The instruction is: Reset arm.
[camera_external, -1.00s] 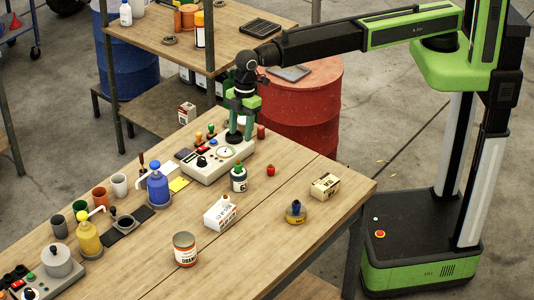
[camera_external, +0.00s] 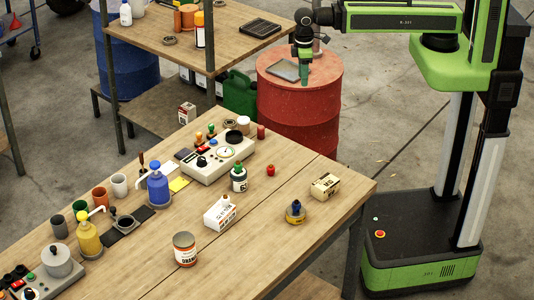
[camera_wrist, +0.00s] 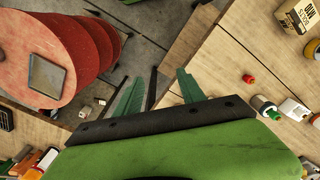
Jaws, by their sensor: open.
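My gripper (camera_external: 304,72) hangs pointing down in front of the red barrel's top in the external view, clear of the workbench. In the wrist view its two green fingers (camera_wrist: 158,92) stand apart with nothing between them. My arm is drawn back toward my column at the right. The workbench (camera_external: 272,225) bears a grey control box (camera_external: 200,172) with a round gauge, near its far end; no gripper touches it.
The red barrel (camera_external: 300,120) stands beyond the bench with a grey flat slab (camera_external: 286,71) on top. Bottles, a can (camera_external: 185,249) and small boxes (camera_external: 325,186) stand on the bench. A shelf table (camera_external: 190,50) is behind. Floor between bench and my base is free.

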